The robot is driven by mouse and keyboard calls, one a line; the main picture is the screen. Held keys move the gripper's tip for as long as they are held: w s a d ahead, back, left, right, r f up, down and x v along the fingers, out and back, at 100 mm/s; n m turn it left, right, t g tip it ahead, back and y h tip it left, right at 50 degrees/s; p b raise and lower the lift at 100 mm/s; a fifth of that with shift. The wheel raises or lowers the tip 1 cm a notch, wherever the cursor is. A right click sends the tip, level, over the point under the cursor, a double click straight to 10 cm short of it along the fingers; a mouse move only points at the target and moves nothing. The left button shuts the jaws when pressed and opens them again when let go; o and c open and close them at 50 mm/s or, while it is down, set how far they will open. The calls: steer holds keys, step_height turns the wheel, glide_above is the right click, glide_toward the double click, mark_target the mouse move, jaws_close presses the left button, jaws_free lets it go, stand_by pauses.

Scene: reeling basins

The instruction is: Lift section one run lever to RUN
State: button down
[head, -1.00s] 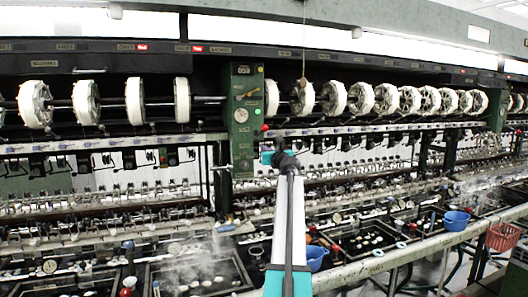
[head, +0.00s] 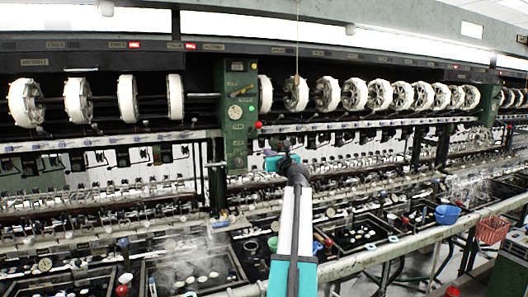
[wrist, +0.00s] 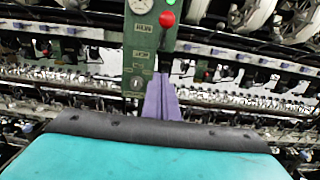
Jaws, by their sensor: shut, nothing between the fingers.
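A red ball knob (wrist: 167,18), apparently the run lever's end, stands at the right edge of the green control column (wrist: 150,50) in the wrist view, just right of a plate reading RUN. The knob also shows small in the head view (head: 258,125) on the column's right side (head: 237,140). My gripper (wrist: 162,77) shows as two purple fingers, closed together and empty, pointing at the column below the knob. A gap to the knob shows in the picture; the depth is unclear. The lever's shaft is not clear.
A round dial (head: 235,112) sits on the column. A row of white reels (head: 296,94) runs both ways from it. Steaming basins (head: 190,270) lie low in front, with a blue bowl (head: 447,214) and a red basket (head: 492,230) to the right.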

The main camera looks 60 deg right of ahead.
steer(key=p+v, duration=0.1)
steer(key=v, duration=0.4)
steer(key=shift+s+a, duration=0.15)
steer(key=shift+s, duration=0.05)
steer(key=shift+w, duration=0.1)
